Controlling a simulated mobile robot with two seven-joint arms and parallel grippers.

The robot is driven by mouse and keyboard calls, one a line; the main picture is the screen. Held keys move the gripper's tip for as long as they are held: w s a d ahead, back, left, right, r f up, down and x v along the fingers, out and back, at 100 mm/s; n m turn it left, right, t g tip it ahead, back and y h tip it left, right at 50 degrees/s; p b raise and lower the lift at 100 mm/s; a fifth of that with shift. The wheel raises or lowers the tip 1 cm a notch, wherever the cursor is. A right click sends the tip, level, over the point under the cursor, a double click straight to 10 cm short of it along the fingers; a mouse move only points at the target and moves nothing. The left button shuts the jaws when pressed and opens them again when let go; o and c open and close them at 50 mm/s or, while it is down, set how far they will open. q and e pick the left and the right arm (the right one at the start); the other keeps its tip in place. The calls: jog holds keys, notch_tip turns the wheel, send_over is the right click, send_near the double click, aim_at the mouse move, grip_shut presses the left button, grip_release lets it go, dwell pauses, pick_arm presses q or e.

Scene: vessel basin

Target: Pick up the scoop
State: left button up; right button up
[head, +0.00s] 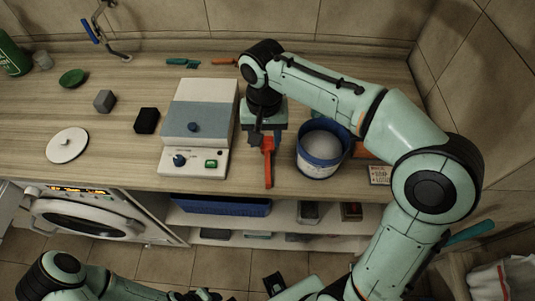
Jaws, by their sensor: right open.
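A long red-orange tool (268,162), which looks like the scoop, lies on the wooden counter between the white device and the blue tub. Its upper end is partly hidden by my right gripper. My right gripper (264,136) points down over that upper end, with its jaws open. I cannot tell whether the fingers touch the tool. My left arm lies low along the bottom edge, and its gripper (200,295) is cut off there, so its jaws cannot be read.
A blue tub (322,148) of white material stands just right of the tool. A white device (199,125) stands to its left. Teal (183,62) and orange (224,62) small tools lie at the back. Black (147,121) and grey (104,101) blocks and a white lid (67,145) sit left.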

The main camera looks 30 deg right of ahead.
send_over(268, 165)
jog(key=f, duration=0.5)
jog(key=shift+w+a+f+b, duration=0.15)
jog(key=shift+w+f+b, duration=0.15)
jog(key=shift+f+b, duration=0.05)
jog(key=f, duration=0.5)
jog(key=shift+s, duration=0.25)
jog(key=shift+r, duration=0.1)
grip_shut()
